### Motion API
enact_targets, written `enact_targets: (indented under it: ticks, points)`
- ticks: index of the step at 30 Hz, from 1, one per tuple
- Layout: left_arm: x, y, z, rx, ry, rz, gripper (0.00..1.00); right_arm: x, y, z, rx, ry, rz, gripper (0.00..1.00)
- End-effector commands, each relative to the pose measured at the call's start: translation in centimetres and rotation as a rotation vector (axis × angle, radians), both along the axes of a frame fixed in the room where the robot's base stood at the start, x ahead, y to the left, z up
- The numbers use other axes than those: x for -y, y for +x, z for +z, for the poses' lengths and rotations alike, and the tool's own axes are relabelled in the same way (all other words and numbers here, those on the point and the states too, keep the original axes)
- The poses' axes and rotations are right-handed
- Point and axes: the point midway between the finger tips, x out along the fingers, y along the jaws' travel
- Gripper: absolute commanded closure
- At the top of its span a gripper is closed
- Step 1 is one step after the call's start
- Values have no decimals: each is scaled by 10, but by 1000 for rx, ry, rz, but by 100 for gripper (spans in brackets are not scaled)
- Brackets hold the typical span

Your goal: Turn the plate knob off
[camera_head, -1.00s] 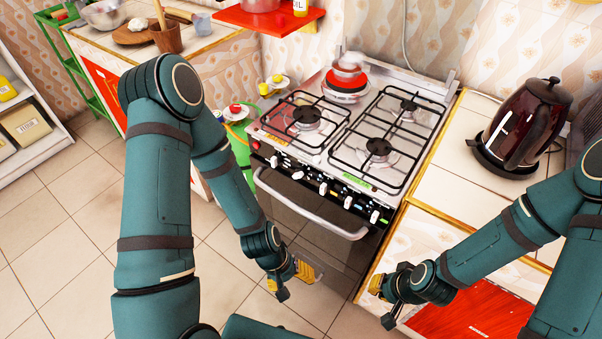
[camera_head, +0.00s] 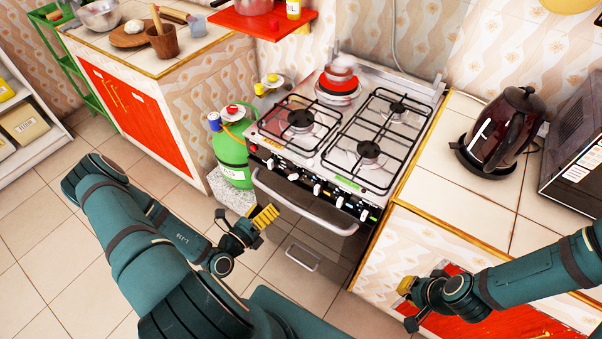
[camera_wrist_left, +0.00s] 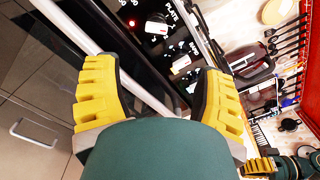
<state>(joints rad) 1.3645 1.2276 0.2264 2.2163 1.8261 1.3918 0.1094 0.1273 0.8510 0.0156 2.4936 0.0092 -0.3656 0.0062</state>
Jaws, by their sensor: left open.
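The stove (camera_head: 325,165) has a row of white knobs along its black front panel.
The oven handle (camera_head: 305,207) runs below the knobs, close to my left gripper. A green gas cylinder (camera_head: 231,150) stands left of the stove. A kettle (camera_head: 500,130) and microwave (camera_head: 580,140) are on the right counter. Floor before the stove is clear.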

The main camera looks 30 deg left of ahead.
Motion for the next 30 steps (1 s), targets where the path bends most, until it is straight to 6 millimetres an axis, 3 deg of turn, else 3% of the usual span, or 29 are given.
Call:
enact_targets:
  ticks: [8,21,30]
  points:
    - [-3,26,-1,3,-3,25,30,0,0,-2,-1,0,0,100]
    - [4,109,-1,2,-3,23,30,-1,-3,-9,-7,2,5,100]
    - [6,135,-1,1,-3,23,30,-1,-4,-11,-8,2,6,100]
